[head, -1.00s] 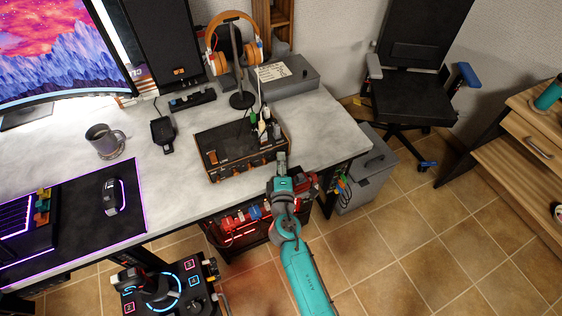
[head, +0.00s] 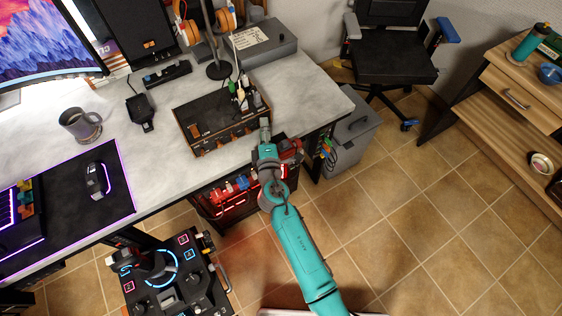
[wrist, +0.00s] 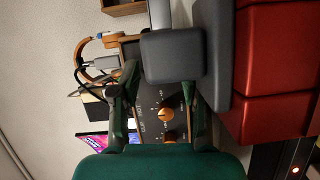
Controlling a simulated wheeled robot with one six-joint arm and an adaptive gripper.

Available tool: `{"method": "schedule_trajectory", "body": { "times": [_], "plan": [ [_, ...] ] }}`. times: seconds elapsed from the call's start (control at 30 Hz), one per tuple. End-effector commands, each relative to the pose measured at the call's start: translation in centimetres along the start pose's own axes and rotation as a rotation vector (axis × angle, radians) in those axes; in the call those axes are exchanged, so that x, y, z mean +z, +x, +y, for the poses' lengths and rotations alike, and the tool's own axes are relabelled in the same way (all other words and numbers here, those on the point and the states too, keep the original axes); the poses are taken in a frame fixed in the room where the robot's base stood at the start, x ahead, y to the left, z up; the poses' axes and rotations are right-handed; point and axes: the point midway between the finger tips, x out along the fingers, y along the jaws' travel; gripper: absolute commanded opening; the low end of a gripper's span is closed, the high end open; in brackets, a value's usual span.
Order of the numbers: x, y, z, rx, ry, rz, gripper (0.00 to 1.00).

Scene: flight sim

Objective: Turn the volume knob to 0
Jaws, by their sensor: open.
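A dark box with brown edges (head: 222,113) stands near the front edge of the desk, with a row of knobs on its front face. My gripper (head: 265,128) is at the right front corner of this box. In the wrist view, my open gripper (wrist: 160,98) has one finger on either side of the box's panel. The fingers hold nothing.
Upright items with green and white parts (head: 241,92) stand on the box. A headphone stand (head: 217,69) and a grey case (head: 262,45) are behind it. Red-lit gear (head: 230,194) sits below the desk edge. A large red block (wrist: 275,65) fills the wrist view's right side.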

Motion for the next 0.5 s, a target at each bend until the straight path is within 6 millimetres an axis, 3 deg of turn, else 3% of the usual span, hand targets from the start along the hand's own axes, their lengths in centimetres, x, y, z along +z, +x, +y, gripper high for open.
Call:
{"method": "schedule_trajectory", "body": {
  "times": [0.5],
  "plan": [
    [0.05,0.0,0.23,-0.09,0.22,0.0,0.49]
  ]
}}
